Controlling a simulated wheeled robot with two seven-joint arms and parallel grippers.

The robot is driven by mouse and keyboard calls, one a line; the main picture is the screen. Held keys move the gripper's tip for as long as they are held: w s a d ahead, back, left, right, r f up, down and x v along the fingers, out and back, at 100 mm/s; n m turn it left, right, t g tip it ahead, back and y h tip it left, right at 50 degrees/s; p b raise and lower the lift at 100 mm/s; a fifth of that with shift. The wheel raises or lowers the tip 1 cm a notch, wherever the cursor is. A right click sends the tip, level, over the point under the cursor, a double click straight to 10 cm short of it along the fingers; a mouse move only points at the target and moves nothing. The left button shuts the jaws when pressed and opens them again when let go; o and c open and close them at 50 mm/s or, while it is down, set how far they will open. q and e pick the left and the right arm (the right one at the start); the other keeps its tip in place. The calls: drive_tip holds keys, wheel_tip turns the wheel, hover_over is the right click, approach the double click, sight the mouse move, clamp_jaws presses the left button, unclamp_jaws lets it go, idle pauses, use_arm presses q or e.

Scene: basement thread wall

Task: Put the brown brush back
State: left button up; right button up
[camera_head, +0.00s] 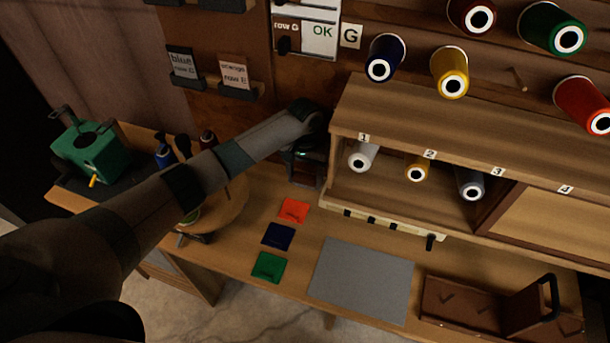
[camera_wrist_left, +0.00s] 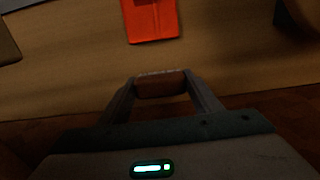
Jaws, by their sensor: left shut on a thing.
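My left gripper (camera_wrist_left: 162,88) is shut on a small brown piece, which I take for the brown brush (camera_wrist_left: 161,80); only its end shows between the two fingers in the left wrist view. In the head view my left arm reaches across to the wooden shelf unit's left end. The left gripper (camera_head: 302,160) hangs there over the back of the bench, dark and partly hidden by its own wrist, and the brush cannot be made out. My right gripper is not in view.
Red (camera_head: 293,210), blue (camera_head: 278,235) and green (camera_head: 268,267) squares lie beside a grey mat (camera_head: 362,280). The shelf unit (camera_head: 440,130) holds spools. A green device (camera_head: 88,150) stands left. Upright blue (camera_head: 164,156) and dark red (camera_head: 207,139) items stand behind my arm. A brown tray (camera_head: 460,304) lies right.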

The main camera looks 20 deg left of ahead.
sight(305, 176)
use_arm(q)
drive_tip(key=shift+f, duration=0.1)
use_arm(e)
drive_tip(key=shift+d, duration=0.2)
use_arm(q)
drive_tip(key=o, duration=1)
drive_tip(key=shift+f, duration=0.1)
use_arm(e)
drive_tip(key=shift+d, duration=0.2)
use_arm(q)
drive_tip(key=shift+o, duration=0.2)
wheel_tip(305, 176, up, 12)
drive_tip(key=b, duration=0.2)
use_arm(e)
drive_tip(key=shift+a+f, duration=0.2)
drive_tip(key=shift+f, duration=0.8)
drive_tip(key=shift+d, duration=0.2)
